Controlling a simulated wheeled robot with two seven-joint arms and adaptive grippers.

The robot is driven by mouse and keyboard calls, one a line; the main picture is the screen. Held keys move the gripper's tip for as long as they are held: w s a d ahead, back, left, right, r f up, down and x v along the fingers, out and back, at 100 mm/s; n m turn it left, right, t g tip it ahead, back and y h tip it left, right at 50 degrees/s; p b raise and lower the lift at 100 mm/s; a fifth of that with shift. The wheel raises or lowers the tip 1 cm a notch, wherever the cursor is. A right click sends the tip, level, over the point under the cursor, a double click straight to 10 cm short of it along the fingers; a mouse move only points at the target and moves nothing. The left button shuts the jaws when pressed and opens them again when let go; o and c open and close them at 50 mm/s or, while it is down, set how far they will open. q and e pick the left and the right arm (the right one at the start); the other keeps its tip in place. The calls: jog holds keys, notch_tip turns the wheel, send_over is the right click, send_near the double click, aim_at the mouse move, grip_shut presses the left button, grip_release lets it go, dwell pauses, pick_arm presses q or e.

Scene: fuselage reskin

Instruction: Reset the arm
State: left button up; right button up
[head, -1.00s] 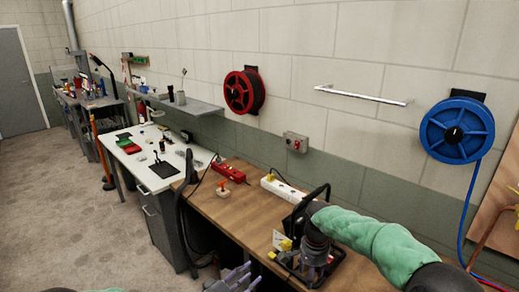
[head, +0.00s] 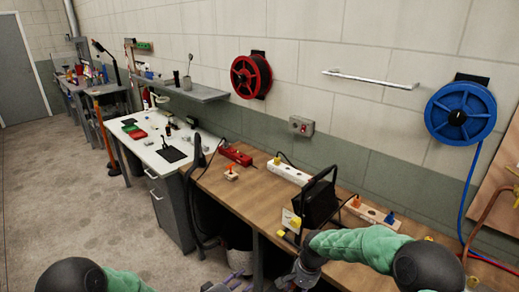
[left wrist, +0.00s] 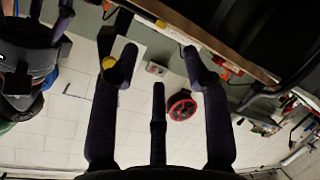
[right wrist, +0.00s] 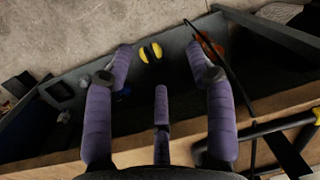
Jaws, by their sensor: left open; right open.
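My left gripper (left wrist: 160,55) is open, with nothing between its fingers in the left wrist view. In the head view only its purple fingers (head: 236,285) show at the bottom edge, in front of the wooden bench. My right gripper (right wrist: 157,52) is open and empty in the right wrist view. In the head view my right arm, in a green sleeve, comes in from the right, and its gripper (head: 297,276) is low by the bench's front edge, partly cut off by the frame.
A black work lamp (head: 317,205) stands on the wooden bench (head: 225,197) close to my right arm. A blue reel (head: 460,118) hangs at right. The floor (head: 90,200) at left is clear.

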pick_arm(q)
jog(key=s+a+f+g+y, duration=0.1)
jog(key=s+f+g+y, duration=0.15)
jog(key=s+f, duration=0.35)
jog(key=s+a+f+g+y, duration=0.1)
jog(key=s+a+f+g, duration=0.15)
jog(key=f, duration=0.55)
pick_arm(e)
jog(key=s+a+f+n+y, duration=0.2)
jog(key=s+a+f, duration=0.1)
jog(key=s+f, duration=0.95)
pick_arm(q)
jog(key=s+f+g, duration=0.3)
jog(key=s+f, duration=0.1)
jog(key=s, duration=0.4)
jog(key=s+f+m+g+y, duration=0.1)
jog(key=s+f+g, duration=0.2)
jog(key=s, duration=0.6)
jog(key=shift+f+m, duration=0.3)
jog(key=shift+f, duration=0.25)
pick_arm(e)
jog(key=s+f+n, duration=0.2)
jog(key=s+f, duration=0.4)
jog(key=s, duration=0.5)
jog(key=shift+s+f+t, duration=0.3)
jog(key=shift+s+f, duration=0.05)
jog(key=shift+d, duration=0.1)
